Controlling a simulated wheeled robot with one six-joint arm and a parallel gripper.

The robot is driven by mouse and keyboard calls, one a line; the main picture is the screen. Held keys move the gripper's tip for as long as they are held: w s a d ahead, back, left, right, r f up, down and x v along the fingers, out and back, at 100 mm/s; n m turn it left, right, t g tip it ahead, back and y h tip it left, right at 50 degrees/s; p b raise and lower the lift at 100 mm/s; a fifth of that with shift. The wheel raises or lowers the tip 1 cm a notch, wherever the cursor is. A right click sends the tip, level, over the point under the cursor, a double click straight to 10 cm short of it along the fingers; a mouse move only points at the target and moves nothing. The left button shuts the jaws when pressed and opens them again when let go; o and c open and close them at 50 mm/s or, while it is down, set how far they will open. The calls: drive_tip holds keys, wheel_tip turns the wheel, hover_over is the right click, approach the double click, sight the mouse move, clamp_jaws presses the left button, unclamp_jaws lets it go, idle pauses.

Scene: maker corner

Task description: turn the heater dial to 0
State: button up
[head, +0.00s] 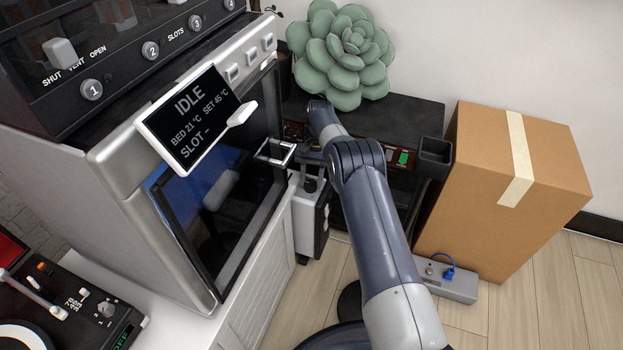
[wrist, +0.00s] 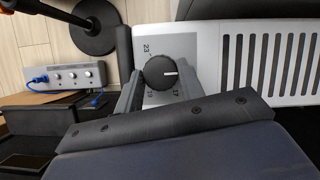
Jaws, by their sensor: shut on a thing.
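The heater (wrist: 223,60) is a pale panel with dark slots in the wrist view; in the head view its light body (head: 306,215) stands just right of the oven-like machine. Its round black dial (wrist: 158,73) has a white mark pointing right in the wrist view. Around the dial I read 23, 19 and 17; no 0 is visible. My gripper (wrist: 160,82) is shut on the dial, one finger on each side. In the head view my gripper (head: 309,168) is over the heater's top, and the dial is hard to make out.
The machine (head: 120,165) with its IDLE display (head: 190,115) stands close on the left. A cardboard box (head: 520,190) is at the right. A grey switch box with a blue cable (head: 452,283) lies on the floor. A dark shelf with a succulent (head: 343,55) is behind.

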sight(311, 181)
drive_tip(key=o, duration=1)
wheel_tip(311, 181, up, 10)
drive_tip(key=p, duration=0.3)
wheel_tip(311, 181, down, 10)
drive_tip(key=b, duration=0.3)
drive_tip(key=shift+f, duration=0.15)
drive_tip(key=shift+m, duration=0.3)
drive_tip(key=shift+r, duration=0.25)
